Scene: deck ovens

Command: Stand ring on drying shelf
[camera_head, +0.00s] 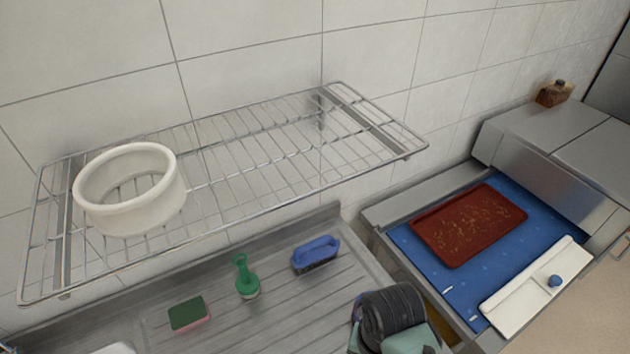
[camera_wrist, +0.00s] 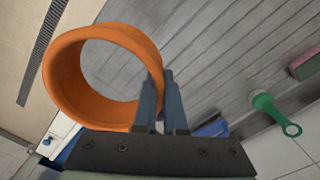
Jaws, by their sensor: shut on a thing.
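An orange ring (camera_wrist: 60,75) fills the left of the wrist view. My gripper (camera_wrist: 160,78) is shut on its wall, with the two dark fingers at the ring's right side. In the head view my wrist shows at the bottom right of centre, below the shelf; the fingers and the orange ring are hidden there. The drying shelf (camera_head: 372,126) is a wire rack on the tiled wall. A white ring (camera_head: 130,215) sits on its left end; the middle and right of the rack are empty.
Below the rack is a grooved metal drainboard with a green brush (camera_head: 246,278), a blue brush (camera_head: 315,254) and a green-and-pink sponge (camera_head: 189,314). To the right, a blue surface (camera_head: 545,218) holds a red tray (camera_head: 455,250) and a white board (camera_head: 520,298).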

